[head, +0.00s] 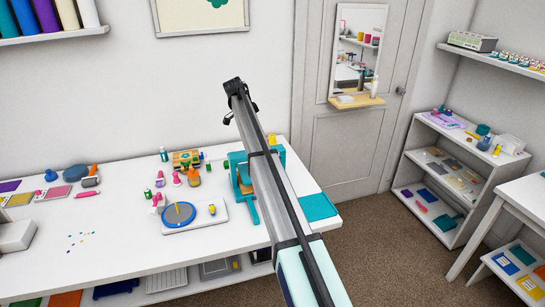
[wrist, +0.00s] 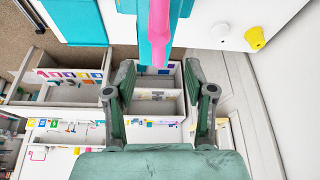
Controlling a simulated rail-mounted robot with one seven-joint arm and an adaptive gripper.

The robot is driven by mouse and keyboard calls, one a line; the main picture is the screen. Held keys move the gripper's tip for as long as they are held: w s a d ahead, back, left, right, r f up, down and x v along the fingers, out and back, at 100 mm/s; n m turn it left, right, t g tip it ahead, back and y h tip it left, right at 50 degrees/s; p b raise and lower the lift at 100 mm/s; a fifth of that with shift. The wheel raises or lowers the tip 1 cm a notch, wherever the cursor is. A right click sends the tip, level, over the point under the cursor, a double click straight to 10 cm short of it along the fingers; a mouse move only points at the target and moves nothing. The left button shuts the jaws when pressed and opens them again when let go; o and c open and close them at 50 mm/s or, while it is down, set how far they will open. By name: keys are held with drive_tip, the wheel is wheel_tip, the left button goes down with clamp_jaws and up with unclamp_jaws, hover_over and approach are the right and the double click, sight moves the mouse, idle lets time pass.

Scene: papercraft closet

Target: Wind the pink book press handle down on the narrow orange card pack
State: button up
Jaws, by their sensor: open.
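The teal book press (head: 238,160) stands toward the right end of the white table in the head view, partly hidden behind my arm. In the wrist view its pink handle (wrist: 159,25) runs down from the top edge, with a teal part (wrist: 145,45) of the press beside it. My gripper (wrist: 159,74) is open, its two fingers apart on either side of the handle's line. The handle's lower end shows near the fingertip level, and nothing is held. Whether the fingers touch it I cannot tell.
A teal mat (head: 318,206) lies at the table's right end. Left of the press are a blue round plate (head: 178,215) on a white board and several small bottles and stamps. A yellow knobbed thing (wrist: 255,38) is right of the handle in the wrist view.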

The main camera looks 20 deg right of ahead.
drive_tip(key=shift+r, duration=0.1)
drive_tip(key=p+v, duration=0.1)
drive_tip(key=v, duration=0.5)
idle(0.3)
